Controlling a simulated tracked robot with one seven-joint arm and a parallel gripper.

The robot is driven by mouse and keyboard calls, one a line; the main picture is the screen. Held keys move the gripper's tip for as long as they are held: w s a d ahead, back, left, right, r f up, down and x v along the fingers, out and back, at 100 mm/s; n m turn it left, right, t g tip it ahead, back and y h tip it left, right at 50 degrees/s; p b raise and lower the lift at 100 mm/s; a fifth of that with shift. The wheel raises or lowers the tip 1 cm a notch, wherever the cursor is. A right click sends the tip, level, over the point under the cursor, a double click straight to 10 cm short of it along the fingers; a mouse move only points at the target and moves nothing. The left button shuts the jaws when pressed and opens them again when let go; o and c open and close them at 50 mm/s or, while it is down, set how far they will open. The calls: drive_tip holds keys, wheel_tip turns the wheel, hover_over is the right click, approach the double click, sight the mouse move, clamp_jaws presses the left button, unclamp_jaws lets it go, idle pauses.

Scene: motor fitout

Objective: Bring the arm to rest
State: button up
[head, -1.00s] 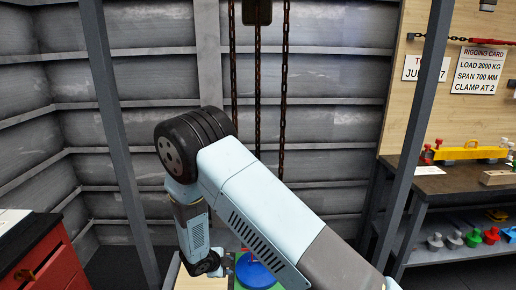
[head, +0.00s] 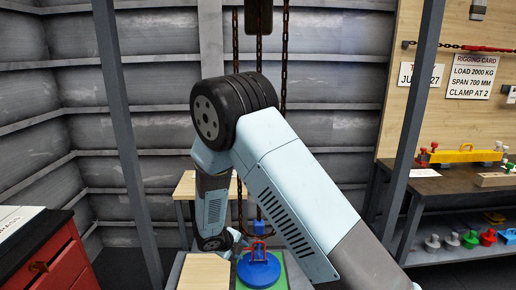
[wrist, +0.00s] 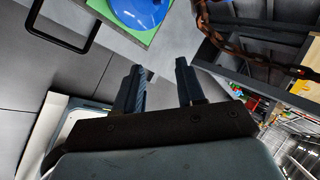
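My gripper (wrist: 160,76) shows in the wrist view with its two dark fingers apart and nothing between them. In the head view my arm is raised and bent at a black-capped elbow, and its forearm hangs down. The gripper there (head: 238,242) is small and partly hidden, just left of a blue round object with a red frame on top (head: 259,270). The blue object stands on a green surface (head: 292,272) and also shows at the top of the wrist view (wrist: 140,8), apart from the fingers.
Rusty chains (head: 283,60) hang behind my arm. A wooden-topped table (head: 184,184) stands behind it, and a pale board (head: 205,272) lies at front. A red cabinet (head: 48,262) is at left. A workbench (head: 440,186) and shelf with coloured weights (head: 488,238) are at right.

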drive_tip(key=s+d+r+m+g, duration=0.1)
drive_tip(key=d+r+m, duration=0.65)
drive_tip(key=r, duration=0.25)
drive_tip(key=d+r+m+g, duration=0.1)
drive_tip(key=d+r+m, duration=0.6)
drive_tip(key=r+m, duration=0.3)
drive_tip(key=s+d+r+m+y, duration=0.2)
drive_tip(key=s+d+r+m, duration=0.6)
drive_tip(key=d+r+m, duration=0.3)
drive_tip(key=s+d+r+m+y, duration=0.1)
drive_tip(key=s+r+m, duration=0.2)
drive_tip(key=s+m, duration=0.3)
drive_tip(key=s+d+r+m+t+y, duration=0.1)
drive_tip(key=s+d+r+m, duration=0.1)
drive_tip(key=s+m, duration=0.4)
drive_tip(key=s+d+r+m+y, duration=0.1)
drive_tip(key=s+r+m, duration=0.3)
drive_tip(key=s+m, duration=0.2)
drive_tip(key=shift+s+d+r+t, duration=0.25)
drive_tip(key=shift+s+r+t, duration=0.05)
drive_tip(key=shift+s, duration=0.7)
drive_tip(key=shift+c, duration=0.2)
